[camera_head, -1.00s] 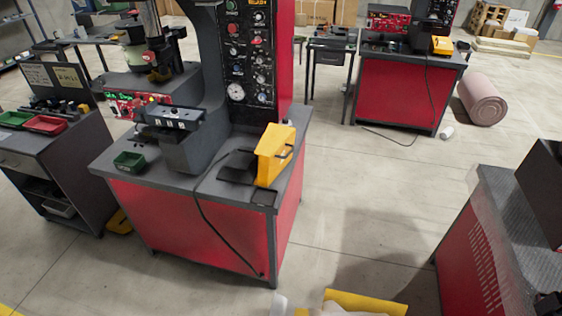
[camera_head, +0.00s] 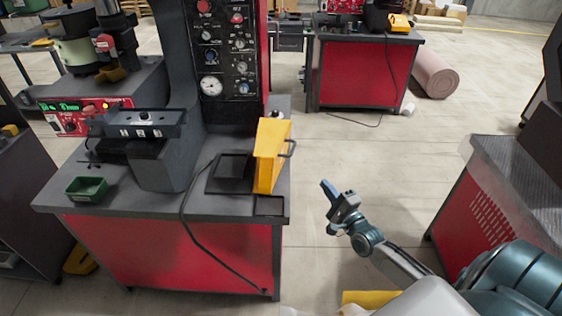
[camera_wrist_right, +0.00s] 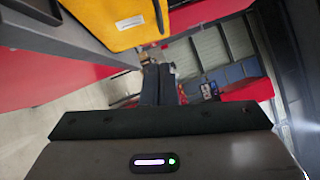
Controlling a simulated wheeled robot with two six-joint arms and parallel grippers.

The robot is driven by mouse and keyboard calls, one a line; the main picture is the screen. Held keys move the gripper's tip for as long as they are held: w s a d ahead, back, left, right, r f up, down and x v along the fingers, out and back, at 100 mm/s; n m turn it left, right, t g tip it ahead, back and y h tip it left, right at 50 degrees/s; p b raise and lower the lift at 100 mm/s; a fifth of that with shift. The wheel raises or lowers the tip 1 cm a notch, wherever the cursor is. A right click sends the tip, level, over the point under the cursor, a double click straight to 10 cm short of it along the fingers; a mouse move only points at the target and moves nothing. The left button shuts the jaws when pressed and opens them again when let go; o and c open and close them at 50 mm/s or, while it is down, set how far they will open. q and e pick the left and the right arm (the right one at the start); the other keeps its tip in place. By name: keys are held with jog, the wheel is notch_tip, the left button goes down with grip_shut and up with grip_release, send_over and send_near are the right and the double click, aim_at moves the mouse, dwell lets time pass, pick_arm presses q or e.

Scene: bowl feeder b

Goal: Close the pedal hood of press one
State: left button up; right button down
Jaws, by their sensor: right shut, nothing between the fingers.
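The yellow pedal hood (camera_head: 268,157) stands upright, swung open, on the right part of the near press's grey top (camera_head: 120,203). A handle sticks out on its right side. The dark pedal plate (camera_head: 229,172) lies uncovered on the left of the hood. My right gripper (camera_head: 328,189) is shut and empty, in the air right of the press top's edge, apart from the hood. In the right wrist view its dark fingers (camera_wrist_right: 158,85) are together, and the yellow hood (camera_wrist_right: 118,22) shows at the upper left. My left gripper is not in view.
A black cable (camera_head: 197,238) hangs down the press's red front. A green bin (camera_head: 87,189) sits at the top's left. A second press (camera_head: 365,72) with its own yellow hood (camera_head: 400,22) stands behind. Bare floor lies between the near press and the red cabinet (camera_head: 492,212) at right.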

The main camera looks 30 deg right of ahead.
jog(key=w+a+r, duration=0.2)
jog(key=w, duration=1)
jog(key=shift+r+p, duration=0.25)
jog(key=shift+p, duration=0.2)
